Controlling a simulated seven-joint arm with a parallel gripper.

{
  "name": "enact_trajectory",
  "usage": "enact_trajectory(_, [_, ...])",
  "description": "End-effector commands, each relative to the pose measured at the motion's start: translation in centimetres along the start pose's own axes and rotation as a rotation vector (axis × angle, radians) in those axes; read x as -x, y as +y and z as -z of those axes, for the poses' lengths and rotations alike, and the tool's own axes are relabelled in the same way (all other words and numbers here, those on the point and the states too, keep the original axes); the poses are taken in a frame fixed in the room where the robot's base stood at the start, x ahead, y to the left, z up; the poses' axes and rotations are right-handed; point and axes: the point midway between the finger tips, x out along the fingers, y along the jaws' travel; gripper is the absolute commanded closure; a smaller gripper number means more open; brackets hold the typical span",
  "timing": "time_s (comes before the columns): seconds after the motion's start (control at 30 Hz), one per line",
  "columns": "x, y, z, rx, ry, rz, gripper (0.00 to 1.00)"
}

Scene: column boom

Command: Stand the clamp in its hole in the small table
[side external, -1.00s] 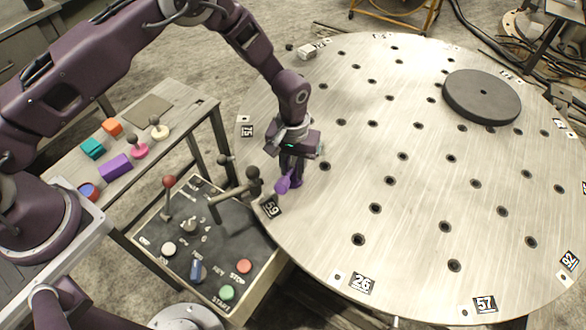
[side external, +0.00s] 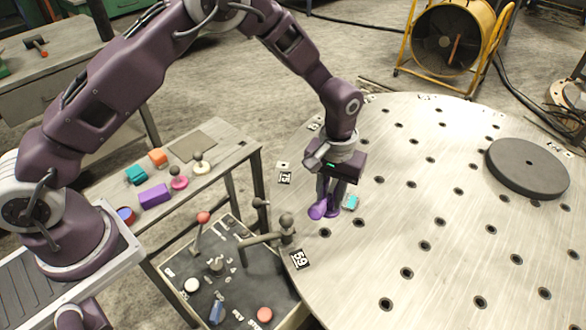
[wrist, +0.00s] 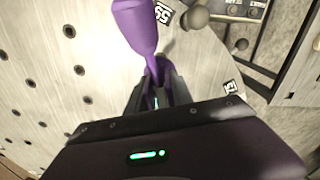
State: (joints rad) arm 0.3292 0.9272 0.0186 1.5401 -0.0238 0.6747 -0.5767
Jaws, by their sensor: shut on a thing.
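My gripper (side external: 331,196) points down over the near left edge of the large round table, shut on a purple clamp (side external: 317,210). In the wrist view the clamp (wrist: 136,27) shows as a smooth purple bulb, narrowing to a neck between the gripper fingers (wrist: 155,80). The fingers hide its other end. Whether it touches the round table I cannot tell. The small table (side external: 226,158) stands left of the gripper, with coloured pieces on top. Its hole cannot be made out.
The round table (side external: 450,260) has many holes and carries a dark disc (side external: 528,168). A small cyan thing (side external: 351,202) shows beside the fingers. A control panel with levers (side external: 225,265) lies between the tables. A pink knob (side external: 179,182) and purple block (side external: 154,196) occupy the small table.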

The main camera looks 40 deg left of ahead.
Motion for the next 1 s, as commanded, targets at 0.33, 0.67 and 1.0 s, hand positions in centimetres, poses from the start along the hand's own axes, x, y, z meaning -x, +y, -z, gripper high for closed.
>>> enact_trajectory(0.33, [0.0,0.0,0.0,0.0,0.001,-0.001,1.0])
enact_trajectory(0.67, [0.0,-0.2,0.3,0.001,0.001,0.0,1.0])
enact_trajectory(1.0, [-0.5,-8.7,8.4,0.0,-0.015,0.025,1.0])
